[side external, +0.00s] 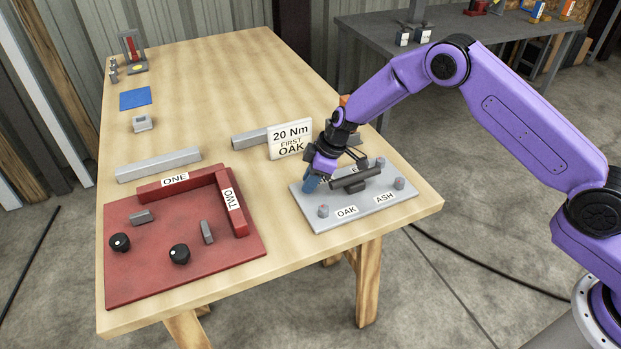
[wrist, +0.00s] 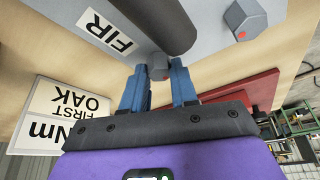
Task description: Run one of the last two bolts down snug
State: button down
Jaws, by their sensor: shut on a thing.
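A grey plate (side external: 328,223) carries a dark bar (side external: 360,178) and grey hex bolts by name labels. One bolt (side external: 323,211) is by the OAK label (side external: 346,212), one (side external: 399,184) by the ASH label (side external: 384,198), and one (side external: 380,162) at the back right. My gripper (side external: 311,184) is low at the plate's back left corner. Another red-dotted bolt (wrist: 241,22) shows there. Bolt seating depth cannot be told.
A sign (side external: 290,141) reading "20 Nm FIRST OAK" stands close behind my gripper. A red fixture (side external: 140,285) with ONE and TWO walls, knobs and grey blocks is left of the plate. A grey bar (side external: 158,165) lies behind it. The table's far middle is clear.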

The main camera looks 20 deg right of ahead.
jog(key=m+t, duration=0.1)
jog(key=m, duration=0.1)
jog(key=m+h, duration=0.1)
jog(key=m, duration=0.2)
jog(key=shift+s+a+t, duration=0.1)
jog(key=shift+a+t, duration=0.05)
jog(key=shift+t, duration=0.25)
jog(key=m+h, duration=0.1)
jog(key=m, duration=0.2)
jog(key=m+h, duration=0.1)
jog(key=m, duration=0.1)
jog(key=shift+a+m+t, duration=0.15)
jog(key=shift+m+t, duration=0.25)
jog(key=m+h, duration=0.2)
jog(key=m, duration=0.2)
jog(key=shift+a+m, duration=0.15)
jog(key=shift+m, duration=0.15)
jog(key=m+h, duration=0.1)
jog(key=m, duration=0.1)
jog(key=m+g, duration=0.1)
jog(key=m, duration=0.1)
jog(key=shift+m+h, duration=0.4)
jog(key=shift+m, duration=0.3)
jog(key=c, duration=0.9)
grip_release()
jog(key=shift+o, duration=0.2)
